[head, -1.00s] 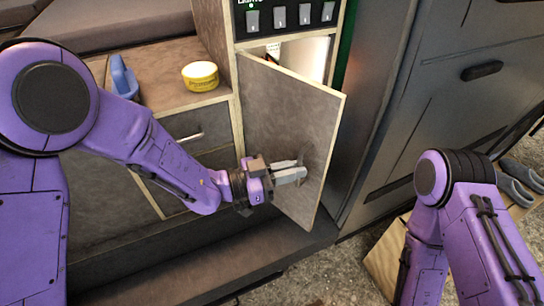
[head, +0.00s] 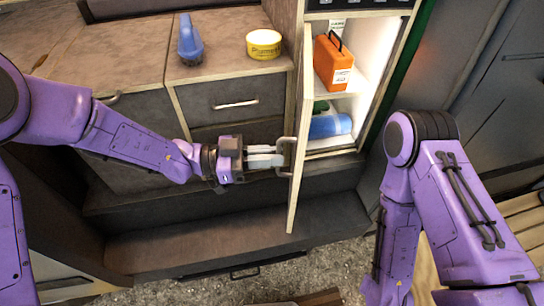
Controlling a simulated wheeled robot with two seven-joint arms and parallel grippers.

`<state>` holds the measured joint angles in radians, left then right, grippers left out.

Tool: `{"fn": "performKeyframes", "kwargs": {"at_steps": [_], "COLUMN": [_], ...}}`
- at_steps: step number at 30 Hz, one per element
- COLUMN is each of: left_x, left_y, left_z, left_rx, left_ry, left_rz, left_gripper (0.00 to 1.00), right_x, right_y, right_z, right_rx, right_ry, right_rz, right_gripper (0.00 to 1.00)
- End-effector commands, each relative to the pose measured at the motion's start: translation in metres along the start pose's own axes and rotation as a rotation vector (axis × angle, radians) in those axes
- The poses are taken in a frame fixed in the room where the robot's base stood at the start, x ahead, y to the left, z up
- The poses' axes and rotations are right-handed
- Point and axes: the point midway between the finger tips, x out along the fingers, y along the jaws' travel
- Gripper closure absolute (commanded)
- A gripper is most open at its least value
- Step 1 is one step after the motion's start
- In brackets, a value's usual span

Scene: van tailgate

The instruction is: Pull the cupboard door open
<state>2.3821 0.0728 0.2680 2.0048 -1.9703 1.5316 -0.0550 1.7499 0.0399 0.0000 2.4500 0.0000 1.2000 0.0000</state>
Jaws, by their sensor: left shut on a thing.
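The cupboard door (head: 300,135) stands wide open in the head view, seen almost edge-on and hinged on the cupboard's left side. My left gripper (head: 280,158) is shut on the door's handle (head: 290,150), on the door's left-facing outer side. The open cupboard (head: 372,70) shows a lit inside with a shelf. My right arm comes in at the right, but its gripper is out of view.
An orange case (head: 333,62) stands on the cupboard shelf, with a blue roll (head: 330,126) below it. A yellow tin (head: 264,44) and a blue brush-like item (head: 189,38) sit on the counter (head: 222,62) at the left. A drawer (head: 232,102) is below the counter.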

Motion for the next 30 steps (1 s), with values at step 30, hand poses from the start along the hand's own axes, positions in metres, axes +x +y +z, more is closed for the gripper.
{"fn": "performKeyframes", "kwargs": {"at_steps": [30], "left_x": [-0.0029], "left_y": [-0.0100], "left_z": [-0.0057], "left_rx": [0.009], "left_ry": [0.011], "left_rz": [-0.007], "left_gripper": [0.63], "right_x": [-0.0001], "right_y": [0.0000], "right_z": [0.0000], "right_rx": [0.000], "right_ry": [0.000], "right_rz": [0.000], "right_gripper": [0.57]}}
